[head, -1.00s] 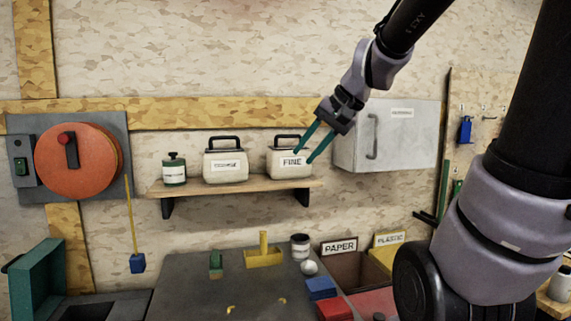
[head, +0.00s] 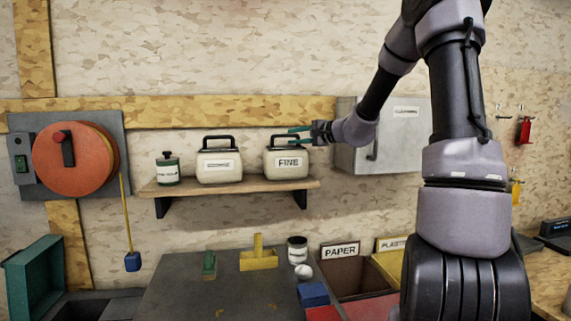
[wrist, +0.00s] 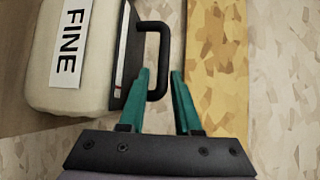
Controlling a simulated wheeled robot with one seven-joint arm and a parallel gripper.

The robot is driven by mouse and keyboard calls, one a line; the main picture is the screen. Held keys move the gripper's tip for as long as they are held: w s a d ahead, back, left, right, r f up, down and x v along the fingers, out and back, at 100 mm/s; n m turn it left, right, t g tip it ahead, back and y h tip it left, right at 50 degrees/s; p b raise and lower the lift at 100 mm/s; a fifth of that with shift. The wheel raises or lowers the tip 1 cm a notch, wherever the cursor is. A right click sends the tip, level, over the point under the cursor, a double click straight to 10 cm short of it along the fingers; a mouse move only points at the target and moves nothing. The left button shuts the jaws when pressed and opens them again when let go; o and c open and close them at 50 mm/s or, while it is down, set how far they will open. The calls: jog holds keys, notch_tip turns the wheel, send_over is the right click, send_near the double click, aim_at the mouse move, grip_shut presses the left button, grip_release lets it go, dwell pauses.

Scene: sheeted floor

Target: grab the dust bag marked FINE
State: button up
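The dust bag marked FINE (head: 285,172) is a cream, box-like bag with a dark top and a black loop handle, upright at the right end of the shelf. My gripper (head: 296,135) reaches in from the right at handle height. In the wrist view the FINE bag (wrist: 60,90) is at upper left, its label turned sideways. The green fingers of my gripper (wrist: 160,71) are apart, with the lower part of the handle (wrist: 165,60) appearing between them. One finger overlaps the loop's opening and the other is outside it. Contact cannot be told.
A similar cream bag (head: 220,170) and a green-and-white canister (head: 167,172) stand left on the shelf (head: 230,188). A grey cabinet (head: 405,155) is on the wall close right. A wooden rail (head: 230,112) runs just above the handles. Below is a cluttered bench (head: 220,285).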

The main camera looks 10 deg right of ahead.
jog(key=x, duration=0.4)
jog(key=shift+s+a+r, duration=0.2)
jog(key=shift+s+a, duration=0.1)
jog(key=shift+w+a+f, duration=0.1)
jog(key=shift+w+a, duration=0.25)
jog(key=shift+w, duration=0.15)
grip_shut()
dwell(0.6)
